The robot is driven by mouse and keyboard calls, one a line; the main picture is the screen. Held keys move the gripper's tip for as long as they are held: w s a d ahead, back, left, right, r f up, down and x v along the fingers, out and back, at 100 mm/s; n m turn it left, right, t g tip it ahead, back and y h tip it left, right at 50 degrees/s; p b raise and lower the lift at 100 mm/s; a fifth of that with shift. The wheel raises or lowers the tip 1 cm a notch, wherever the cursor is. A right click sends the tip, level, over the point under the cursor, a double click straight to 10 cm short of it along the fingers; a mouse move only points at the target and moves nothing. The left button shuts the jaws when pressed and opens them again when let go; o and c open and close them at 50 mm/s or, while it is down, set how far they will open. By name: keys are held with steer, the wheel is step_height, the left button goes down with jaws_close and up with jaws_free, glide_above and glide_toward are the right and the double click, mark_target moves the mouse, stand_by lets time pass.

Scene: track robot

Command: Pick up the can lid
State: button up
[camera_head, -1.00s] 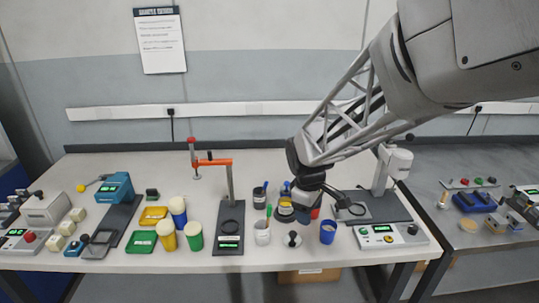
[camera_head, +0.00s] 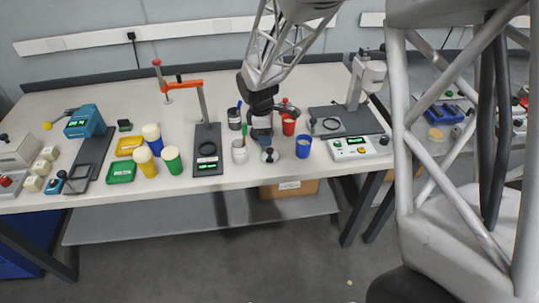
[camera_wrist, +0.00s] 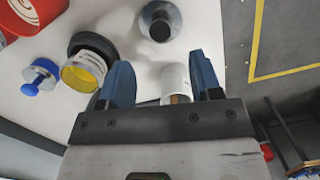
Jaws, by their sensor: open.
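Two lid-like discs are in view, and I cannot tell which is the can lid. A grey disc with a dark knob (camera_wrist: 160,22) lies on the table beyond my fingertips; it also shows near the front edge in the head view (camera_head: 269,156). A silver disc with a blue knob (camera_wrist: 40,77) lies at the left in the wrist view, beside an open can with a yellow inside (camera_wrist: 83,74). My gripper (camera_wrist: 162,75) is open. A white pot (camera_wrist: 175,80) shows between its blue fingers, partly hidden. In the head view my gripper (camera_head: 262,132) hangs over this cluster.
A red cup (camera_head: 288,127), a blue cup (camera_head: 303,147) and a white pot with a green-handled tool (camera_head: 239,152) stand close around. A press with a dark base (camera_head: 208,160) is left, a grey stand (camera_head: 345,122) right. The table's front edge is near.

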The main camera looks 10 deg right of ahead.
mark_target(270, 149)
steer(key=shift+f, duration=0.1)
steer(key=shift+d+f, duration=0.15)
steer(key=shift+f, duration=1.05)
steer(key=shift+f, duration=0.1)
steer(key=shift+s+d+f, duration=0.1)
steer(key=shift+d+f, duration=0.15)
steer(key=shift+f, duration=1)
steer(key=shift+s+d+f, duration=0.1)
steer(key=shift+d+f, duration=0.1)
steer(key=shift+f, duration=1)
steer(key=shift+c, duration=0.2)
steer(key=c, duration=0.9)
